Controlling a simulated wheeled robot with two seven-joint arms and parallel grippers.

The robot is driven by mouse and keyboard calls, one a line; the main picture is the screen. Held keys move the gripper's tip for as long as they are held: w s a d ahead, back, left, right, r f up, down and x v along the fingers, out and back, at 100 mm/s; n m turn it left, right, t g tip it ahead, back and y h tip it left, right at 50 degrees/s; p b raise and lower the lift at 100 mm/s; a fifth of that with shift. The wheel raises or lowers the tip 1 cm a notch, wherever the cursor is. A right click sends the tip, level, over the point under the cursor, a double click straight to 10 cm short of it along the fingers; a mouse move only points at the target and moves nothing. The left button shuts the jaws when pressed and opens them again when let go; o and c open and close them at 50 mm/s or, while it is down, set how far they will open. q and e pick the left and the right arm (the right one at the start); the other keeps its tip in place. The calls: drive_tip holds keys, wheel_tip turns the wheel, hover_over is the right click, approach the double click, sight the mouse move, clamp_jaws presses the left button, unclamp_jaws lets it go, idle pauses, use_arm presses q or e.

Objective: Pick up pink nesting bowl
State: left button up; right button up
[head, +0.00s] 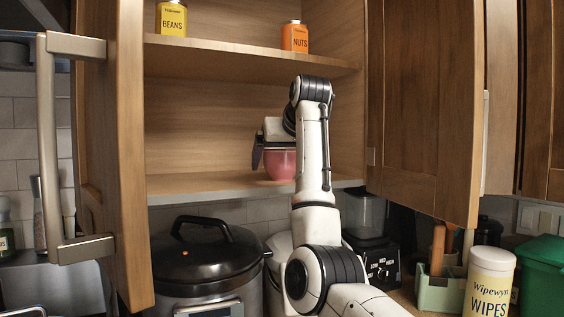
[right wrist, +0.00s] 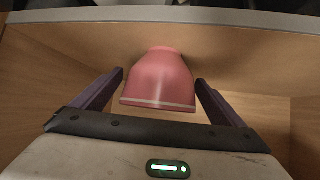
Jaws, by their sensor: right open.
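The pink nesting bowl (head: 281,165) sits on the lower shelf of the open cabinet in the head view, partly hidden by my right arm. In the right wrist view the pink bowl (right wrist: 160,82) lies between the two dark fingers of my right gripper (right wrist: 162,92), with a gap visible on each side. The right gripper is open and reaches into the cabinet around the bowl; it also shows in the head view (head: 270,150), partly hidden behind the arm. My left gripper is not in view.
A yellow beans tin (head: 171,19) and an orange nuts tin (head: 295,37) stand on the upper shelf (head: 250,58). Open cabinet doors flank the opening. Below are a black-lidded cooker (head: 205,253), a blender (head: 372,240) and a wipes canister (head: 489,283). The lower shelf's left side is clear.

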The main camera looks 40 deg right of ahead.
drive_tip(key=c, duration=1.1)
drive_tip(key=shift+c, duration=0.8)
drive_tip(key=shift+r, duration=0.1)
